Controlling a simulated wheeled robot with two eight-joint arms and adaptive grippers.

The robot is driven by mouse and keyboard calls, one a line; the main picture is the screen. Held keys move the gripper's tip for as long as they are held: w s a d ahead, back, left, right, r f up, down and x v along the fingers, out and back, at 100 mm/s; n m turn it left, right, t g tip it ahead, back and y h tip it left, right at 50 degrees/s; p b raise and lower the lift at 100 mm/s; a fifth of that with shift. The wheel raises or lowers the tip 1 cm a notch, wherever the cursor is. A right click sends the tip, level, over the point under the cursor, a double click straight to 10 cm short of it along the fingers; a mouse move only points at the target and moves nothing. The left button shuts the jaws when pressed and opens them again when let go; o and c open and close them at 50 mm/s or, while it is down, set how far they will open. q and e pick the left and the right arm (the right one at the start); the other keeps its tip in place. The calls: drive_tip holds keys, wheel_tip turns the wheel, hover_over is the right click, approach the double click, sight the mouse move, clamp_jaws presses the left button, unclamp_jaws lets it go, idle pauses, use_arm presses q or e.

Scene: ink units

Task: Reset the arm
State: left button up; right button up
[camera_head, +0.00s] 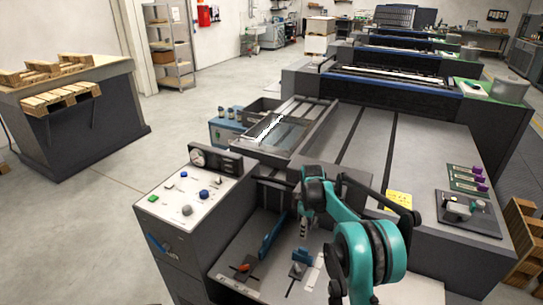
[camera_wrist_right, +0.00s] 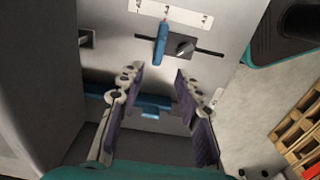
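My teal right arm (camera_head: 370,255) comes in from the bottom right of the head view and reaches over the machine's front. My right gripper (camera_head: 303,228) hangs above the grey panel, partly hidden by its own wrist. In the right wrist view the two fingers of my right gripper (camera_wrist_right: 158,82) stand apart with nothing between their tips. A blue bar (camera_wrist_right: 152,108) shows behind the fingers. My left gripper is not in view.
A control box (camera_head: 190,192) with buttons stands left of my arm. A yellow note (camera_head: 398,200) and a block with a knob (camera_head: 468,212) sit on the grey machine top at right. Floor between is clear.

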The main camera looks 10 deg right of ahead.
drive_tip(key=s+a+r+m+t, duration=0.3)
drive_tip(key=s+r+m, duration=0.2)
drive_tip(key=s+r, duration=0.9)
drive_tip(key=s+a+f+m+t, duration=0.1)
drive_tip(key=s+m+t, duration=0.3)
drive_tip(key=s, duration=1.5)
drive_tip(key=shift+a+f+m, duration=0.4)
drive_tip(key=shift+m, duration=0.7)
